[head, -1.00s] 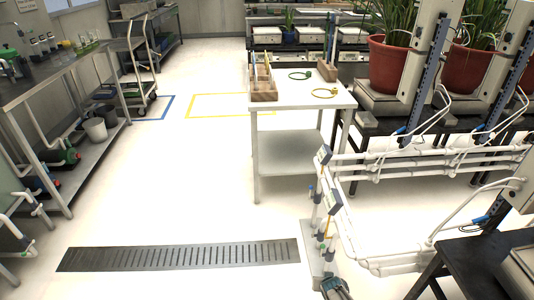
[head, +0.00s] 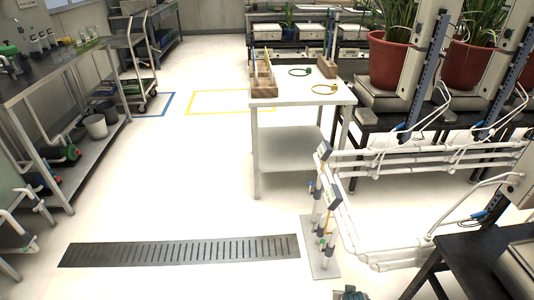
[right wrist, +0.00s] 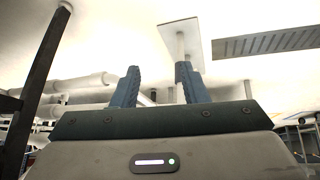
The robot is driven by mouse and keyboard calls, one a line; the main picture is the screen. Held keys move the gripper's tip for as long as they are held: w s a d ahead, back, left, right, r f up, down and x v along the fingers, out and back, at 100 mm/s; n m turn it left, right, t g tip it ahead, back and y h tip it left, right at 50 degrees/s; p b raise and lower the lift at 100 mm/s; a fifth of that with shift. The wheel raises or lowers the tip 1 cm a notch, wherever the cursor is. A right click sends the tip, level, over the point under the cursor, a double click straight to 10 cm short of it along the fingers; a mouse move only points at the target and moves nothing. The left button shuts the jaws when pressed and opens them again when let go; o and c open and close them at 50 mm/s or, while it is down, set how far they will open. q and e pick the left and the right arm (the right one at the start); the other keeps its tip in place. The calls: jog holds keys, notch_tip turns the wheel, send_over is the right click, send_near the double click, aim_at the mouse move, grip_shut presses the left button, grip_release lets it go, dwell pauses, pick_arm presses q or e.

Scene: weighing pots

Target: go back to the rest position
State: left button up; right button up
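My right gripper (right wrist: 158,70) shows in the right wrist view with its two blue-grey fingers spread apart and nothing between them. In the head view only a small dark part of the right gripper (head: 349,294) shows at the bottom edge, near the foot of the post stand with small displays (head: 325,262). My left gripper is not in view. No object is held in the right gripper.
A white table (head: 290,95) with wooden blocks and rings stands ahead. White pipes (head: 390,258) and a dark bench (head: 470,262) are at the right, potted plants (head: 393,60) behind. A steel bench (head: 50,75) lines the left. The floor around the drain grate (head: 180,251) is clear.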

jog(key=s+a+r+n+g+y, duration=0.1)
jog(key=s+a+r+n+y, duration=0.15)
jog(key=s+r, duration=2.4)
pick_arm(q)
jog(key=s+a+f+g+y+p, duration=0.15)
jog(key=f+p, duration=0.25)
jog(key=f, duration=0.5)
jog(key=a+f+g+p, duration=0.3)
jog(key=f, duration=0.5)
pick_arm(e)
notch_tip(320, 180, down, 16)
jog(key=d+g+h, duration=0.1)
jog(key=d+g, duration=0.1)
jog(key=d, duration=0.1)
jog(key=s+d+f+g+p, duration=0.1)
jog(key=s+f+p, duration=0.5)
jog(key=s+f, duration=0.6)
notch_tip(320, 180, down, 2)
jog(key=shift+s+d+f+g+p, duration=0.25)
jog(key=shift+d+g+p, duration=0.15)
jog(key=shift+d, duration=0.1)
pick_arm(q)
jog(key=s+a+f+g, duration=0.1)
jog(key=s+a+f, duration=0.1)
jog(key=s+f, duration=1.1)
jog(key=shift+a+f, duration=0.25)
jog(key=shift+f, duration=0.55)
pick_arm(e)
jog(key=shift+c, duration=0.4)
